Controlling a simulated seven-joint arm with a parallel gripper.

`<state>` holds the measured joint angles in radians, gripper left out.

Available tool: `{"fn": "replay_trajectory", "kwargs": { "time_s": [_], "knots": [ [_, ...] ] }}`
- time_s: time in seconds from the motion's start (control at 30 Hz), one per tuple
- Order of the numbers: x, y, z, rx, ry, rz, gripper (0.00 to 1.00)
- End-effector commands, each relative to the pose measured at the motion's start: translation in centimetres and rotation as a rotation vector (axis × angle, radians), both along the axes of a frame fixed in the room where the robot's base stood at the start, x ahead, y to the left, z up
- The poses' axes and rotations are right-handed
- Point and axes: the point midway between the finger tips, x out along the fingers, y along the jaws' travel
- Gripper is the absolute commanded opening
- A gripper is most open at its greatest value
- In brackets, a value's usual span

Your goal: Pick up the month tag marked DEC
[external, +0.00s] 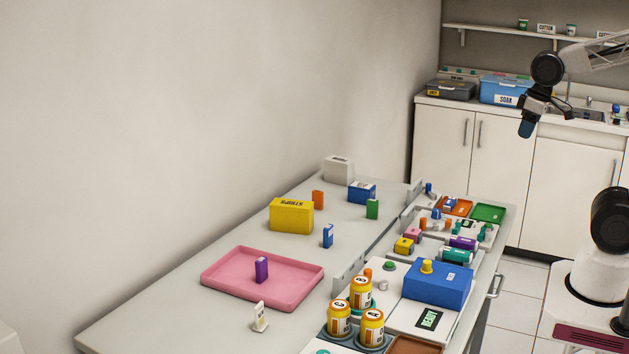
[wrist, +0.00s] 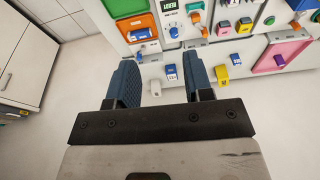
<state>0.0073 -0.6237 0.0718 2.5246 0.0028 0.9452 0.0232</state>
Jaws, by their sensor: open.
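Several small upright tags stand on the counter: purple (external: 262,270), blue (external: 328,236), green (external: 372,209), orange (external: 318,200) and a white one (external: 260,317). Their lettering is too small to read, so I cannot tell which is marked DEC. My gripper (external: 528,124) is high at the right, well away from the tags and in front of the far cabinets. In the wrist view my gripper (wrist: 161,80) is open and empty, its two dark blue fingers apart. A small blue and white piece (wrist: 171,72) shows beyond the gap, well below.
The purple tag stands in a pink tray (external: 220,281). A yellow box (external: 291,215), a blue box (external: 437,284) and several yellow jars (external: 361,292) crowd the counter. Small items fill the far right end. The counter's left front (external: 150,325) is clear.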

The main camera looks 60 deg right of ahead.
Motion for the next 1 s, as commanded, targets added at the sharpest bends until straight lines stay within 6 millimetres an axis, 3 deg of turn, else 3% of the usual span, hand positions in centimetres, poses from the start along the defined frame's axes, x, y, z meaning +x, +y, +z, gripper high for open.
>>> {"fn": "replay_trajectory", "kwargs": {
  "time_s": [0.27,1.0],
  "knots": [
    [3.0,1.5,-0.2,0.091,0.062,-0.070,0.47],
    [16.5,8.4,-3.0,0.453,0.349,-0.401,0.47]
  ]
}}
